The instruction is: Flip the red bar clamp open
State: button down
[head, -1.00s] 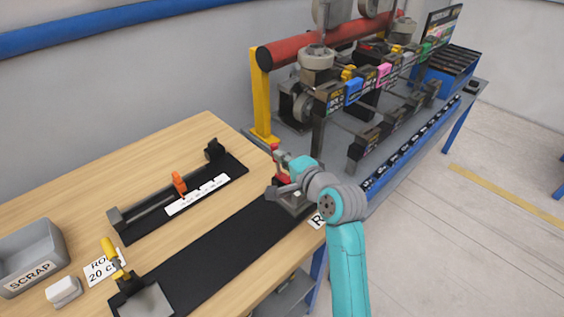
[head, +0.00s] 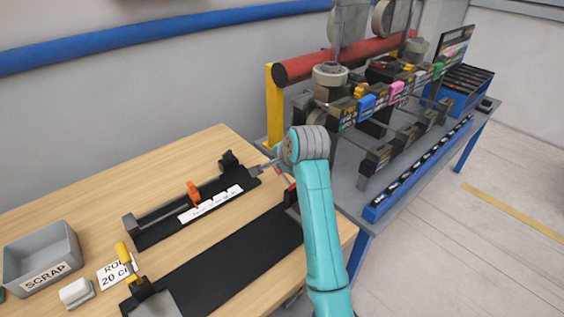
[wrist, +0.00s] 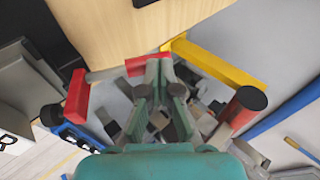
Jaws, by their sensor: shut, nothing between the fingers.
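The red bar clamp is mostly hidden behind my arm in the head view; a bit of its red part (head: 290,188) shows at the table's right end. In the wrist view a red bar (wrist: 77,96) stands at the left, with a grey rod running from it towards a smaller red piece (wrist: 135,66) beside the fingers. My gripper (head: 259,168) reaches left from my wrist, above the far right part of the table. In the wrist view my gripper (wrist: 160,72) is shut and empty, its fingertips close to the small red piece. Whether they touch is unclear.
A black fixture with an orange clamp (head: 193,192) lies left of my gripper. A yellow post (head: 274,105) stands behind the table, also in the wrist view (wrist: 215,65). A machine with a red roller (head: 320,65) is behind right. The black mat (head: 230,255) is clear in front.

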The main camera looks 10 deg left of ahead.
jog(key=shift+x, duration=0.9)
jog(key=shift+s+a+f, duration=0.1)
jog(key=shift+a+f, duration=0.05)
jog(key=shift+a, duration=0.1)
